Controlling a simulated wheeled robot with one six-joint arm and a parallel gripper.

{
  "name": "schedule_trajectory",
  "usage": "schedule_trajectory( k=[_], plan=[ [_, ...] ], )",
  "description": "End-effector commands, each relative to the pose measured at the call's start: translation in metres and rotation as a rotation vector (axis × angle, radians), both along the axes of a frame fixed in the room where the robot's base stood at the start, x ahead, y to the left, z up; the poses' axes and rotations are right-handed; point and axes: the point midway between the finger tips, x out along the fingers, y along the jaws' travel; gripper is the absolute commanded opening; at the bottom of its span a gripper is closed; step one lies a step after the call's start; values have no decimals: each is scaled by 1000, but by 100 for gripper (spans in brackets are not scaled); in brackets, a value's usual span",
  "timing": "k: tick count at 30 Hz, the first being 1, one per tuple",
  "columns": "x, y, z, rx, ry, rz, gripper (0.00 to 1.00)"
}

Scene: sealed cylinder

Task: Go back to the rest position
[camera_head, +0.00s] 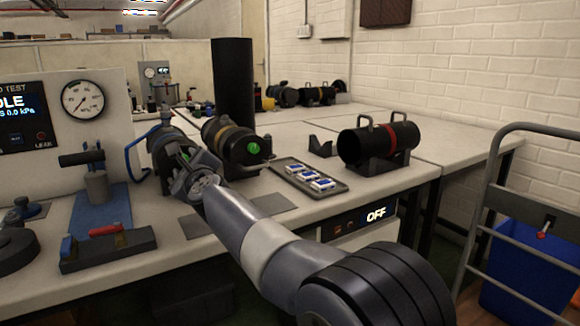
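My arm reaches from the lower right to the bench, and my gripper (184,160) is at its far end, low over the bench on the left of centre. The fingers are small and partly hidden by my wrist, so I cannot tell whether they are open or shut. A dark cylinder with a yellow band (222,130) and a green spot on its end lies just right of the gripper. Another dark cylindrical part (160,137) with a blue handle is behind the gripper; I cannot tell whether they touch.
A red-banded cylinder (378,142) rests in a cradle at right. A tray (338,189) of small blue-and-white boxes lies between. A tall black column (233,85) stands behind. A gauge panel (88,120) and toggle clamps (108,247) are at left. A trolley frame (480,215) stands at right.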

Motion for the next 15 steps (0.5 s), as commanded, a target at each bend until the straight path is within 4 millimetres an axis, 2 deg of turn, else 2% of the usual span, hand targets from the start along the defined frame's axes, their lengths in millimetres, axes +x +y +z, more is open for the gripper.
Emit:
schedule_trajectory(
  k=[15],
  plan=[
    [-1,-2,3,-569,-349,1,45]
  ],
)
